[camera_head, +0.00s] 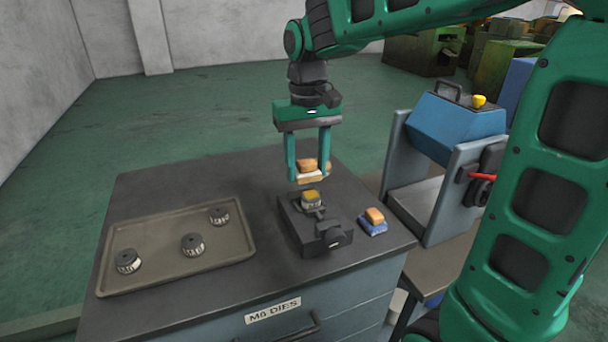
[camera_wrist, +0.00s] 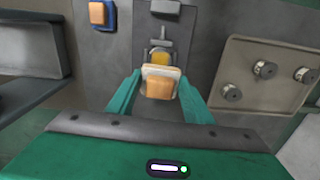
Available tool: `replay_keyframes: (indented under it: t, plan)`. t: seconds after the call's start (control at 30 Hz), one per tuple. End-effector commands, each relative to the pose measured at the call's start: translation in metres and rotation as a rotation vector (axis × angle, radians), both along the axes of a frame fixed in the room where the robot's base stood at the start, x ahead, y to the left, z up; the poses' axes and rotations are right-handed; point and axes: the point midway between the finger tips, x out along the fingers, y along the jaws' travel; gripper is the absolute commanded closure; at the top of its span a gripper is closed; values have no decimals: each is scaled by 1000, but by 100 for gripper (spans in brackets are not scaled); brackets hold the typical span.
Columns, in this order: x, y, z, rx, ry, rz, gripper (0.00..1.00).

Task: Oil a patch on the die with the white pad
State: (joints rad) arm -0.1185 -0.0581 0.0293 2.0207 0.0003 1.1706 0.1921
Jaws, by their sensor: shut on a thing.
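My gripper (camera_head: 309,172) is shut on the white pad (camera_head: 312,178), which has an orange-tan block as its grip. It holds the pad in the air above the die (camera_head: 311,199). The die shows a yellowish top and sits in a dark fixture (camera_head: 299,234) on the bench. In the wrist view the white pad (camera_wrist: 172,72) is between the fingers, with the yellow-topped die (camera_wrist: 158,56) just beyond it and partly covered. I see a gap between pad and die in the head view.
A blue pad with an orange block (camera_head: 373,221) lies right of the fixture. A tray (camera_head: 150,234) with three dark round dies stands at the left. A blue machine (camera_head: 455,125) stands on the right. The bench top between tray and fixture is clear.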

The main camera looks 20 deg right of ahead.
Motion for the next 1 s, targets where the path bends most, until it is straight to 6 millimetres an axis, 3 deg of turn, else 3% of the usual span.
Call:
replay_keyframes:
  t: [0.5,1.0]
  plan:
    - [0,-4,46,1,-3,-6,82]
    - [0,-4,49,0,-2,-6,82]
